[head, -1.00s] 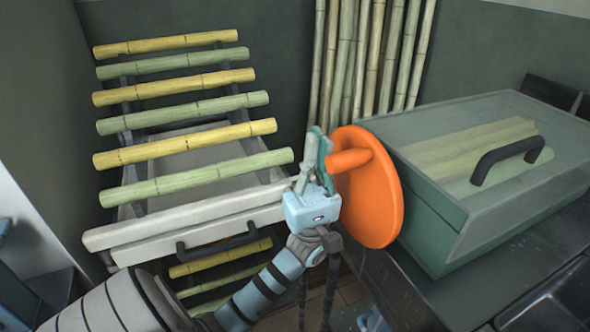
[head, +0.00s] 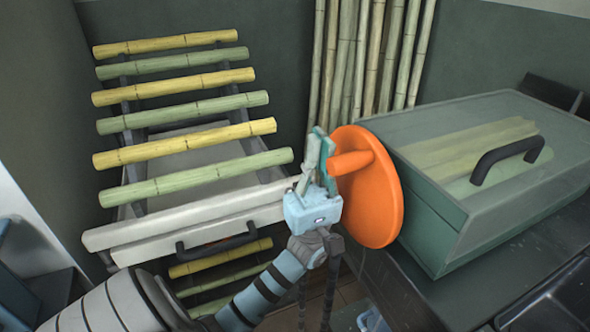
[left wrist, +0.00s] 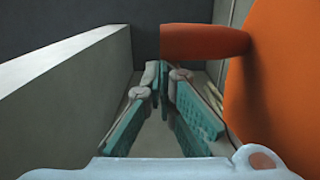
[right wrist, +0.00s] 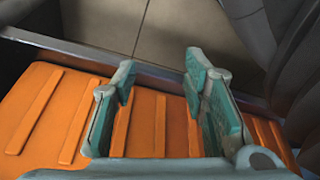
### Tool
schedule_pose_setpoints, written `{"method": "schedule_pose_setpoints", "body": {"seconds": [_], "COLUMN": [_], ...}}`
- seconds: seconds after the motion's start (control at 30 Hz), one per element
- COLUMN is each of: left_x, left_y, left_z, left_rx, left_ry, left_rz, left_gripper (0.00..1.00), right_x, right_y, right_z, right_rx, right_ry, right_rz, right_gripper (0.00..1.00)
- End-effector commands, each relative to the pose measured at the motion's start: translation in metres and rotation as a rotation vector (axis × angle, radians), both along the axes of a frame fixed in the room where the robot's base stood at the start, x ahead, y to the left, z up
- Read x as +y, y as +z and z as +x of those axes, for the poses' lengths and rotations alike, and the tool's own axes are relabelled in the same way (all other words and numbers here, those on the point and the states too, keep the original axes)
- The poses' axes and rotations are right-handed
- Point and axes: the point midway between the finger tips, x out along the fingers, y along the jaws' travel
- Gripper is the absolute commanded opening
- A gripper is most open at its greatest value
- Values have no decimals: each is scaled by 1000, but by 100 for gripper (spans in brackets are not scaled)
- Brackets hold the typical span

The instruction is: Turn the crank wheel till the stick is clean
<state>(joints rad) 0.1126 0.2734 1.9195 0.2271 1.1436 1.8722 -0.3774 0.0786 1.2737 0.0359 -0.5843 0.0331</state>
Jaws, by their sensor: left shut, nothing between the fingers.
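The orange crank wheel (head: 385,212) is upright on the left side of the green press box (head: 425,222). Its peg handle (head: 350,163) sticks out to the left and also shows in the left wrist view (left wrist: 204,42). My left gripper (head: 320,137) is shut and empty beside the handle's end. In the left wrist view its fingertips (left wrist: 163,68) meet just left of the handle, with nothing between them. My right gripper (right wrist: 160,70) is open and empty, away from the wheel. Yellowish and green sticks (head: 470,150) show through the box's clear cover; which stick is meant, and its cleanness, I cannot tell.
A rack of yellow and green canes (head: 190,145) stands at left, above a pale drawer (head: 185,222) with a dark handle. Tall canes (head: 365,60) lean on the back wall. An orange ribbed surface (right wrist: 145,125) lies below my right gripper.

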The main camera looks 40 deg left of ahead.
Motion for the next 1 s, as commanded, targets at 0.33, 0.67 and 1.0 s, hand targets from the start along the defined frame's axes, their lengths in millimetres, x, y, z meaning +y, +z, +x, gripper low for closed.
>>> {"method": "schedule_pose_setpoints", "body": {"seconds": [0.33,0.67,1.0], "left_x": [-1,-1,-1], "left_y": [0,0,0], "left_z": [0,0,0], "left_rx": [0,0,0], "left_ry": [0,0,0], "left_rz": [0,0,0], "left_gripper": [0,0,0], "right_x": [-1,-1,-1], "right_y": [1,-1,-1], "right_z": [3,-6,-7], "right_rx": [-4,10,11], "right_ry": [1,0,0], "right_rz": [-1,-1,-1], "right_gripper": [40,40,40]}}
